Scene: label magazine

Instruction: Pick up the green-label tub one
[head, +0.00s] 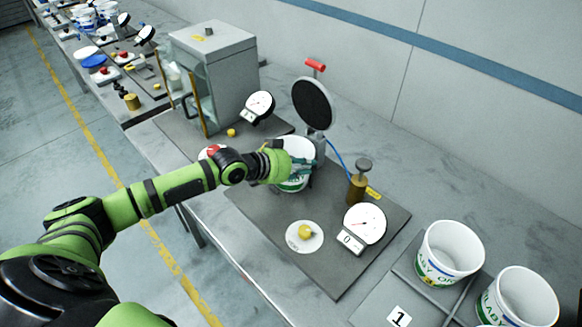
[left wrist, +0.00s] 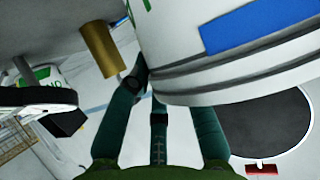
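A white tub (head: 298,146) with green on its label is by the raised black disc on the dark mat. My left gripper (head: 300,168) is at this tub, its teal fingers across the side facing me. In the left wrist view the tub (left wrist: 185,40) fills the top, with a blue patch and a bit of green. The fingers (left wrist: 158,120) are spread, and the tub hides some tips. I cannot tell whether they grip it. Two more green-labelled tubs, one upright (head: 440,272) and one at the right (head: 505,308), stand in the tray. My right gripper is not in view.
The grey tray (head: 375,308) carries a card marked 1. A dial gauge (head: 364,223), a brass weight (head: 357,188) and a yellow knob on a white disc (head: 304,232) are on the dark mat. The round black disc (head: 313,104) stands behind the tub. A grey cabinet (head: 225,65) is farther left.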

